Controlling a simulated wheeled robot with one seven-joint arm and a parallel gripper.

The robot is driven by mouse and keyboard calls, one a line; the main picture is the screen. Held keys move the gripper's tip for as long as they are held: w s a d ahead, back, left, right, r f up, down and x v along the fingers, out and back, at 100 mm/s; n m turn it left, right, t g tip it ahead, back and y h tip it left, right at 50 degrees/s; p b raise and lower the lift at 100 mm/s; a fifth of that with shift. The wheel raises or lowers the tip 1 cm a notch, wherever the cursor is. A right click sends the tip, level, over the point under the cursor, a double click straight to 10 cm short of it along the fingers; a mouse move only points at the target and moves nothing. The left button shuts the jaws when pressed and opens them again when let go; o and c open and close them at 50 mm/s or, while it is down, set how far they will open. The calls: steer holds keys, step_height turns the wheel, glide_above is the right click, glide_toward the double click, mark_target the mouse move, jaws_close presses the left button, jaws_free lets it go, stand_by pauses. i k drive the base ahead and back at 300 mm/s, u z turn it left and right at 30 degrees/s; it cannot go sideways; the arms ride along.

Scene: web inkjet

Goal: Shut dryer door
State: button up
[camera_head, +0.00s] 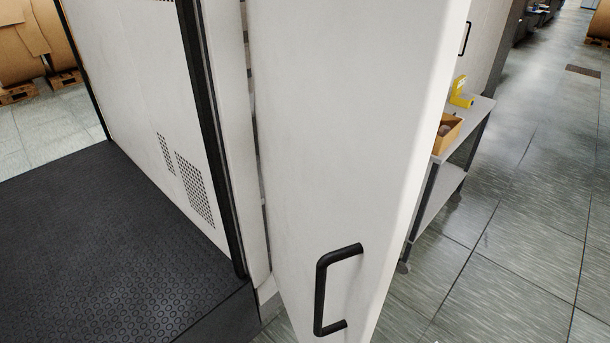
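A tall white door panel (345,130) fills the middle of the head view. It stands swung out from the white cabinet (140,90) on its left, with a dark narrow gap between them near the top. A black bar handle (321,290) is fixed low on the door's face. The door's lower end runs out of the picture. My gripper is not in the view, so its place relative to the handle cannot be seen.
A black studded platform (110,250) lies at the lower left. A grey cart (441,185) with an open cardboard box (446,136) and a yellow object (462,93) stands behind the door. Tiled floor (530,220) on the right is clear. Brown rolls (35,40) rest on pallets at the far left.

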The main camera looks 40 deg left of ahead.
mark_target(349, 97)
steer(key=u, duration=1.95)
steer(key=k, duration=0.6)
steer(key=u, duration=1)
steer(key=i, duration=0.5)
steer(key=z, duration=0.05)
